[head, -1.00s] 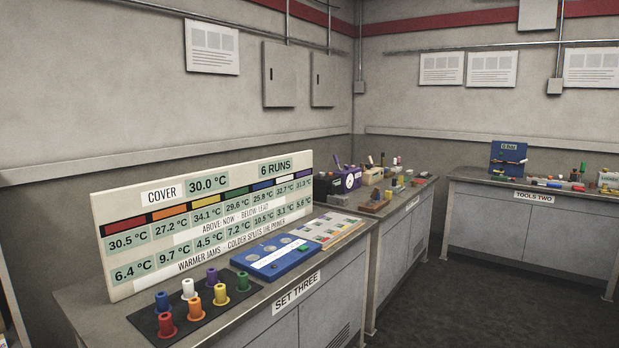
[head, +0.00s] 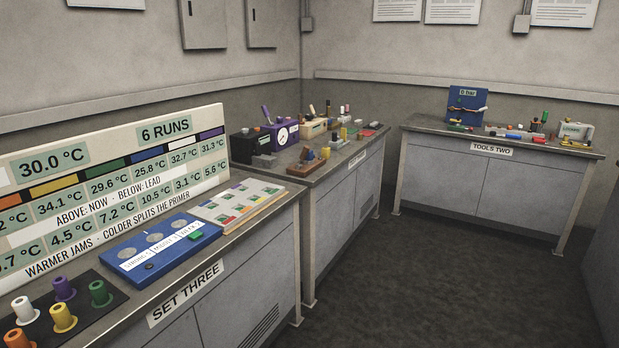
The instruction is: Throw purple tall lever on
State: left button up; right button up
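A tall purple lever (head: 266,114) stands up at the back of the middle bench, leaning a little to the left. It rises beside or from a purple box (head: 269,135) with a round white dial (head: 283,136) on its front. The lever is small in the head view, and I cannot tell its on or off marking. A purple hollow peg (head: 64,288) stands on the near bench and is a separate thing. Neither of my grippers is in view.
The near bench labelled SET THREE (head: 186,292) carries a temperature board (head: 120,192), a blue panel (head: 160,248) and several coloured pegs. A black box (head: 247,147) adjoins the purple box. The TOOLS TWO bench (head: 480,170) stands at the back right. The dark floor (head: 430,290) is clear.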

aim_at(264, 110)
jog(key=i+l+z, duration=0.35)
jog(key=i, duration=0.25)
jog(key=i+l+z, duration=0.4)
jog(key=i, duration=0.2)
jog(key=i+z, duration=0.35)
jog(key=i, duration=0.3)
